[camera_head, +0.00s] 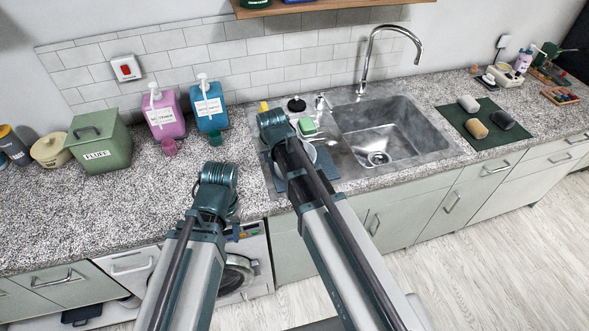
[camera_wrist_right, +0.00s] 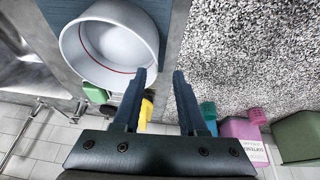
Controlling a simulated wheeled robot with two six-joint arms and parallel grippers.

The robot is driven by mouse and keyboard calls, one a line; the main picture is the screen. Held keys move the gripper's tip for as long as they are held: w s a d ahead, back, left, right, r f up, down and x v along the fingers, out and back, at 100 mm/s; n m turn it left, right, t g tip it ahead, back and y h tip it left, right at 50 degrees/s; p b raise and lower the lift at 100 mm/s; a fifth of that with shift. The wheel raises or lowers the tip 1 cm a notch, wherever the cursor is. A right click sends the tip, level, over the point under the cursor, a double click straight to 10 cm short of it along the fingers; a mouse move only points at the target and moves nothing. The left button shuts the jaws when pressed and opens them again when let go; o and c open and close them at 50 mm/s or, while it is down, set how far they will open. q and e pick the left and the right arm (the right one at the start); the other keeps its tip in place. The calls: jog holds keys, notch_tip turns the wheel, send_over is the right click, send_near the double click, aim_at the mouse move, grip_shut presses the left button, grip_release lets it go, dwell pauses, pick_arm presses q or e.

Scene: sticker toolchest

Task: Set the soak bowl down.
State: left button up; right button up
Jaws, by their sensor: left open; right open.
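The soak bowl is a round, pale grey-white bowl (camera_wrist_right: 72,48) with a thin red line inside, seen from above in the right wrist view. It appears to rest on a dark blue mat (camera_wrist_right: 63,13). In the head view only a sliver of the bowl (camera_head: 311,153) shows behind my right arm. My right gripper (camera_wrist_right: 162,72) is open and empty, with one finger close beside the bowl's rim; I cannot tell whether they touch. My left gripper (camera_head: 232,208) is open in front of the counter edge, apart from the bowl, its fingers small and partly hidden.
The sink (camera_head: 400,135) with its tall faucet (camera_head: 366,62) lies right of the bowl. A green sponge (camera_head: 307,126) is behind it. Pink (camera_head: 165,118) and blue (camera_head: 209,112) pump bottles and a green bin (camera_head: 100,145) stand left.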

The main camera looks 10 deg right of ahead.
jog(key=b+x, duration=0.3)
jog(key=x, duration=0.1)
jog(key=shift+f, duration=0.25)
jog(key=b+x, duration=0.5)
jog(key=shift+d+f, duration=0.15)
jog(key=shift+d, duration=0.25)
jog(key=shift+s, duration=0.1)
grip_shut()
dwell(0.9)
